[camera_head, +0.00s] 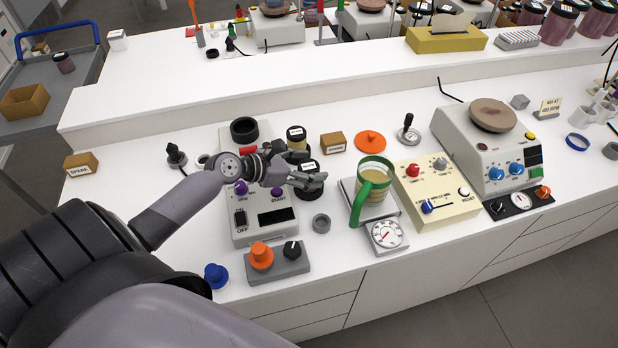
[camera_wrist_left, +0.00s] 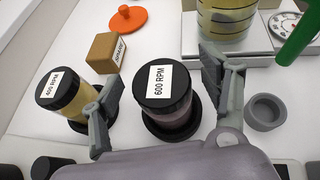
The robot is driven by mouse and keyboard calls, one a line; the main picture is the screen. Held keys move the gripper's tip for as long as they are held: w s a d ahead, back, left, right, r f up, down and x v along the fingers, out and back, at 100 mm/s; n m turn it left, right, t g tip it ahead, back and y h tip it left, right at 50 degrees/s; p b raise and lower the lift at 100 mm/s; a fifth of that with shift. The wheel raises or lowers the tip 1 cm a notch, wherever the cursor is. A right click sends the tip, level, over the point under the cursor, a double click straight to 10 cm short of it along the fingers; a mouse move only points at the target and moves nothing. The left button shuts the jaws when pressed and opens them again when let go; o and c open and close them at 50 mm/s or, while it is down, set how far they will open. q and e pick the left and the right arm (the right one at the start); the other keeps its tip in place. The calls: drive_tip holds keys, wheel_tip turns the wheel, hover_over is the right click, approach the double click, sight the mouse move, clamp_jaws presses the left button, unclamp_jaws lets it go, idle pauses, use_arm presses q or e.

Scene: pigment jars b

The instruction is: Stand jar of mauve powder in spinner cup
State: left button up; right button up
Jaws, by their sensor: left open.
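The jar of mauve powder (camera_wrist_left: 170,120) stands upright in a black holder ring, its black lid labelled "600 RPM". In the head view its lid (camera_head: 308,165) shows partly behind my fingers. My left gripper (camera_head: 305,169) is open, with one finger on each side of this jar. In the left wrist view gaps show between the fingers and the jar. What seems to be the spinner cup, a black ring (camera_head: 244,126), is empty at the back of the white spinner machine (camera_head: 243,223), left of my gripper. My right gripper is not in view.
A yellow jar (camera_wrist_left: 66,98) labelled "400 RPM" stands close by my left finger. A brown block (camera_head: 333,143), an orange lid (camera_head: 370,141), a grey ring (camera_head: 321,223) and a green-handled mug (camera_head: 374,186) on a scale are to the right. A control box (camera_head: 277,262) is in front.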

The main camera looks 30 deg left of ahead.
use_arm(q)
drive_tip(key=shift+w+f, duration=0.1)
drive_tip(key=shift+w, duration=0.05)
drive_tip(key=shift+c, duration=0.6)
drive_tip(key=shift+c, duration=1.3)
clamp_jaws()
